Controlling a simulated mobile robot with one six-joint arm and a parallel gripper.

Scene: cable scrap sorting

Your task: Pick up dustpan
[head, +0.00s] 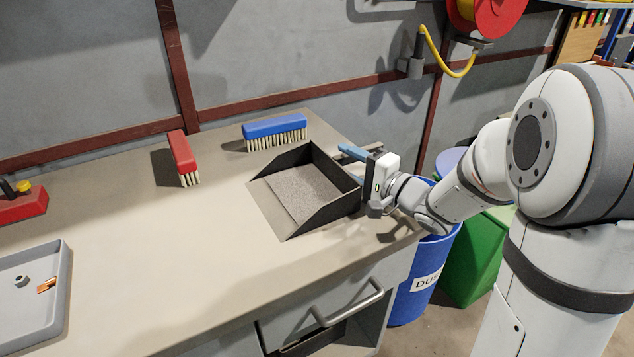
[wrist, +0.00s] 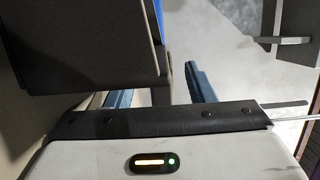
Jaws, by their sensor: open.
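The dustpan (head: 328,208) is black with raised side walls and lies flat near the right end of the bench. Grey dust (head: 298,190) covers part of its floor. My gripper (head: 356,160) is at the pan's right rear side, with a blue finger showing just beyond the back wall. In the wrist view my gripper (wrist: 156,82) has its two blue fingers apart, and the dark dustpan (wrist: 80,42) fills the upper left, close to the left finger. I see no handle clearly; my gripper may hide it.
A blue brush (head: 275,128) and a red brush (head: 182,158) lie behind the pan. A grey tray (head: 62,285) with small scraps is at the left. A blue bin (head: 415,290) and a green bin (head: 475,250) stand beyond the bench's right edge. The bench middle is clear.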

